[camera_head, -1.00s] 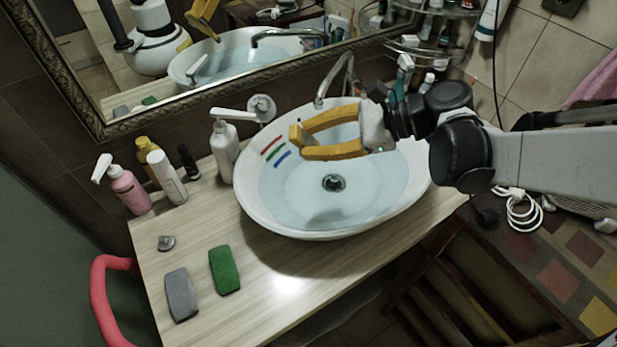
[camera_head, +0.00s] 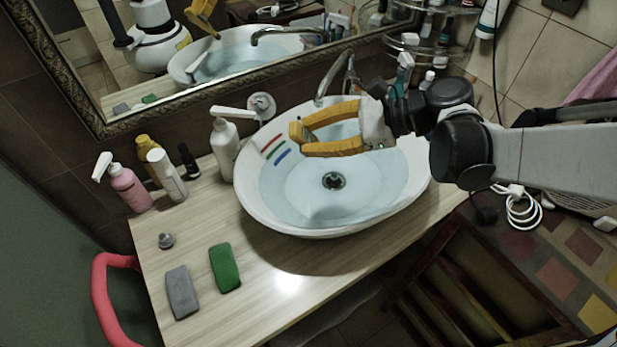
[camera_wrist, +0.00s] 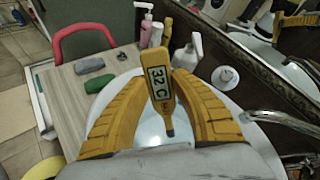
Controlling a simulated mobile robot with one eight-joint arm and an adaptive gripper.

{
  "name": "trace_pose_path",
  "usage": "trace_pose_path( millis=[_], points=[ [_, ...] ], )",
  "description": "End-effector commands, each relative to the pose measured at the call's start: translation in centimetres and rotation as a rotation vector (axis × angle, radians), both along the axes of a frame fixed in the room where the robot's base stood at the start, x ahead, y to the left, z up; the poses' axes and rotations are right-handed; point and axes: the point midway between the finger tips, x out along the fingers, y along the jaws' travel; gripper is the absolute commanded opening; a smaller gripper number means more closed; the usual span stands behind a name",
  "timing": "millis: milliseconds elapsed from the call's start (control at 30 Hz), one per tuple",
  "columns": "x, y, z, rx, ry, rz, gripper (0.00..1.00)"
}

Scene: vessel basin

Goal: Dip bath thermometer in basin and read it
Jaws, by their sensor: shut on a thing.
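The basin (camera_head: 262,215) is white and oval and holds pale blue water, with red, green and blue marks on its inner left wall. My gripper (camera_head: 299,135) has yellow fingers and is over the basin. In the wrist view my gripper (camera_wrist: 160,82) is shut on the yellow bath thermometer (camera_wrist: 160,55), which sits between the fingertips. Its display reads "32 C" and its narrow dark tip points down toward the basin. In the head view the thermometer is hard to tell from the fingers. I cannot tell whether its tip touches the water.
A white pump bottle (camera_head: 224,150) stands close by the basin's left rim. A pink pump bottle (camera_head: 130,190) and other bottles are farther left. A green sponge (camera_head: 225,268) and grey block (camera_head: 182,292) lie on the counter (camera_head: 265,300). The faucet (camera_head: 337,75) is behind the basin.

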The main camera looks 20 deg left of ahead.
Motion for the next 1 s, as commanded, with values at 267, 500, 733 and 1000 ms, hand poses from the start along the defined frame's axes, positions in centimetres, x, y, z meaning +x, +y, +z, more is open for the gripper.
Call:
trace_pose_path(
  millis=[267,500,733,1000],
  points=[
    [0.0,0.0,2.7,0.000,0.000,0.000,0.00],
    [0.0,0.0,2.6,0.000,0.000,0.000,0.00],
    [0.0,0.0,2.6,0.000,0.000,0.000,0.00],
    [0.0,0.0,2.6,0.000,0.000,0.000,0.00]
  ],
)
